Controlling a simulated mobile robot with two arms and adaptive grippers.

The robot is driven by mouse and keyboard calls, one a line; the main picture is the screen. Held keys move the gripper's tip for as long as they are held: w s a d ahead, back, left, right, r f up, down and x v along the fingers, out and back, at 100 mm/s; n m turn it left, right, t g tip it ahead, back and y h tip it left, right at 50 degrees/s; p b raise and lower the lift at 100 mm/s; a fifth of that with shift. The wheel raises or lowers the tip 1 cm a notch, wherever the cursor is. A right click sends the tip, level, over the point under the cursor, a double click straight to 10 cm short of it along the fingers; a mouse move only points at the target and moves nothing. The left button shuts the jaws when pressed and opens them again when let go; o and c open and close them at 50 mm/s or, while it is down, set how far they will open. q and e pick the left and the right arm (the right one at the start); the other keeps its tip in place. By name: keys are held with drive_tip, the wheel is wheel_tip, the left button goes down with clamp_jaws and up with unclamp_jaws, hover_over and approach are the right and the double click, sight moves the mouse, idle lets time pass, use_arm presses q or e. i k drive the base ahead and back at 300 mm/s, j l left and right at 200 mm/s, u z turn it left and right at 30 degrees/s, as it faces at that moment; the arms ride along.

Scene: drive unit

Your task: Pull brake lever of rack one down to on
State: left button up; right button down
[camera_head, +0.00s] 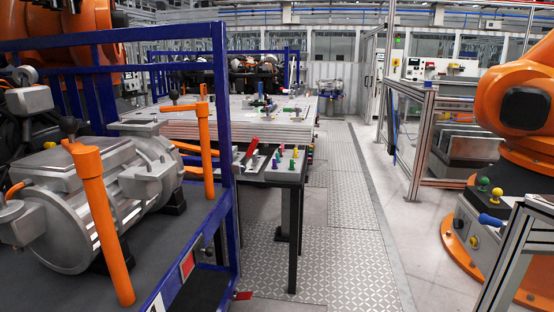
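A blue-framed rack (228,150) fills the left side and carries a grey metal drive unit (60,190). No label marks it as rack one. A small red piece (243,295) sticks out low at the rack's near right corner; it may be the brake lever, but I cannot tell its position. A red and white label (187,265) is on the rack's side. Two upright orange posts or handles (100,220) stand by the drive unit. Neither of my grippers is in view.
A dark table (285,175) with coloured knobs stands right of the rack, with grey stacked panels (190,127) behind. A patterned metal walkway (335,250) runs clear down the middle. A large orange robot arm (525,100) and metal-framed barrier (425,140) stand on the right.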

sight(255, 140)
drive_tip(key=i+l+u, duration=0.2)
drive_tip(key=i+l, duration=0.4)
drive_tip(key=i, duration=0.2)
drive_tip(key=i+l+u, duration=0.1)
drive_tip(key=i+l, duration=0.3)
drive_tip(key=i, duration=0.2)
drive_tip(key=i+l, duration=0.5)
drive_tip(key=i+j+u, duration=0.05)
drive_tip(key=i, duration=0.05)
